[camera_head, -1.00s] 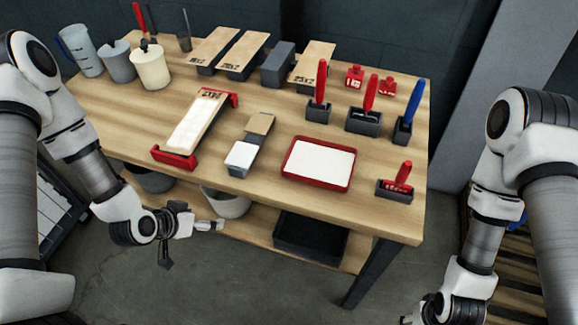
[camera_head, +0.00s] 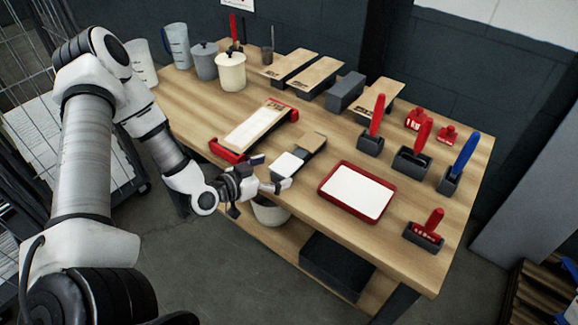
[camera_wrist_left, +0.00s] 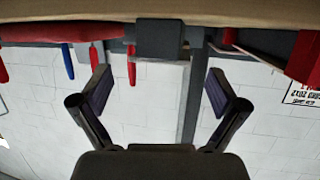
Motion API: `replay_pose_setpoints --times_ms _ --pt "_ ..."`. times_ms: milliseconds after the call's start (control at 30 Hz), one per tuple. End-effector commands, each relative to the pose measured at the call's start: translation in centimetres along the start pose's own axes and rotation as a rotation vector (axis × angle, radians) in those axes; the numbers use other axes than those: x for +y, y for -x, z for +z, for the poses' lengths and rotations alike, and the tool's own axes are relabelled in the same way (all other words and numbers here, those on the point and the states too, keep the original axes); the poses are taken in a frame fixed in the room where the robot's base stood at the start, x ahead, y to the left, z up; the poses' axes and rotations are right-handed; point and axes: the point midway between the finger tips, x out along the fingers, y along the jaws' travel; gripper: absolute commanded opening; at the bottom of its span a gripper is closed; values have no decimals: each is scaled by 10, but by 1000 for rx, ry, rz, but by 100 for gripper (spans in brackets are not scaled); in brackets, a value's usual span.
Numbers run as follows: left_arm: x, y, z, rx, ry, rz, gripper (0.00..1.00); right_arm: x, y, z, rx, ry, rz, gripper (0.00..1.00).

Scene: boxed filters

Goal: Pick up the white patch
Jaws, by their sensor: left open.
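The white patch (camera_head: 287,165) is a small pale square on the near end of a dark grey holder, with a tan patch (camera_head: 309,141) on the far end. My left gripper (camera_head: 267,173) is open at the table's front edge, close beside the white patch on its near left side. I cannot tell whether it touches. In the left wrist view my gripper (camera_wrist_left: 159,86) shows two spread fingers with nothing between them. That view looks upside down along the table, and the white patch cannot be made out there. My right gripper is out of view.
A red-rimmed tray (camera_head: 379,214) with a white inside lies to the right. A red-ended rack (camera_head: 224,151) with a long board lies to the left. Red and blue handled tools stand in grey holders at the right. Pots (camera_head: 232,72) and boxes line the back.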

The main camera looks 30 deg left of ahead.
Motion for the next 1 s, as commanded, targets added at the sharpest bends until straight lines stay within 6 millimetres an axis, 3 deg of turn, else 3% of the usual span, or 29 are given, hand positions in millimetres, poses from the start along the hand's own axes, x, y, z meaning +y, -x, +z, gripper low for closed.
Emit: replay_pose_setpoints --times_ms 300,567,600,767,1000 --pt "-5 -47 -2 -3 -3 3 98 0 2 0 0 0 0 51" --pt "-5 -51 -2 -1 3 0 98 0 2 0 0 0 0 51" --pt "-5 -51 -2 -1 2 0 83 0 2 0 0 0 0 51" --pt "-5 -51 -2 -1 2 0 50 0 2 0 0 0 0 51" --pt "-5 -51 -2 -2 2 0 50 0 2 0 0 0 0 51"
